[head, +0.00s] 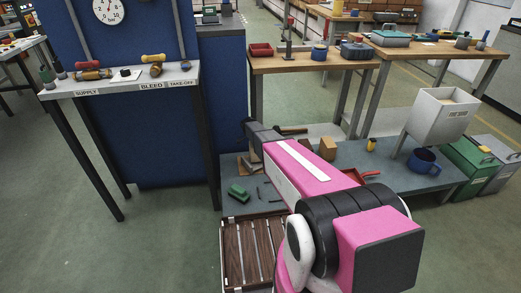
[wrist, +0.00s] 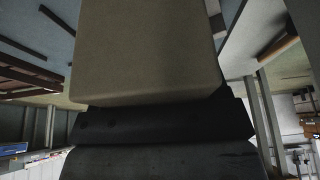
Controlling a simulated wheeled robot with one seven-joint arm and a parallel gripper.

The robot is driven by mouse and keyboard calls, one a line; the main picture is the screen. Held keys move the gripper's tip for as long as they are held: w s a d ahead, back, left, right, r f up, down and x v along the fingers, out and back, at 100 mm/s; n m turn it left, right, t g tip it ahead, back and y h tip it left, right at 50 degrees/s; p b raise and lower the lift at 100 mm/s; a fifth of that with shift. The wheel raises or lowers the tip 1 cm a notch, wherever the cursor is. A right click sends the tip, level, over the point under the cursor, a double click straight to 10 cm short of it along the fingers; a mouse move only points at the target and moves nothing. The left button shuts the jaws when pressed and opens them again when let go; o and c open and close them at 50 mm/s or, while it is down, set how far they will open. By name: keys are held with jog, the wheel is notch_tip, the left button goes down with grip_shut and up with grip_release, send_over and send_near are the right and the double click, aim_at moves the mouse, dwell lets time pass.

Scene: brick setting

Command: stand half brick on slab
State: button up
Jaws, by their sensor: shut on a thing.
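In the wrist view a large beige-grey block, the half brick (wrist: 145,50), fills the upper middle. The dark jaw of my gripper (wrist: 155,112) lies against its lower edge, and my gripper is shut on it. In the head view my arm reaches over the low blue-grey bench, and its dark wrist hides most of my gripper and the held block. A tan block (head: 328,148) stands on the bench right of my wrist. I cannot tell which surface is the slab, or whether the held block touches anything.
On the low bench (head: 400,168) are a green object (head: 237,193), a red scoop (head: 362,175), a small yellow item (head: 371,145) and a blue mug (head: 422,160). A slatted wooden rack (head: 235,250) is in front. A white bin (head: 442,117) stands at right.

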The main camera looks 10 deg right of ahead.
jog(key=shift+f, duration=0.6)
jog(key=o, duration=1.3)
jog(key=shift+f, duration=0.15)
jog(key=v, duration=1.2)
jog(key=shift+s, duration=0.1)
jog(key=s+d+r+n+y, duration=0.1)
jog(key=s+r+n, duration=0.1)
jog(key=s+n, duration=0.4)
jog(key=s+d+r+n+y, duration=0.2)
jog(key=s+n, duration=0.4)
jog(key=s, duration=1)
jog(key=s+d+r+n+y, duration=0.1)
jog(key=s+r+n, duration=0.3)
jog(key=s, duration=0.7)
jog(key=shift+d+n, duration=0.25)
jog(key=shift+n, duration=0.75)
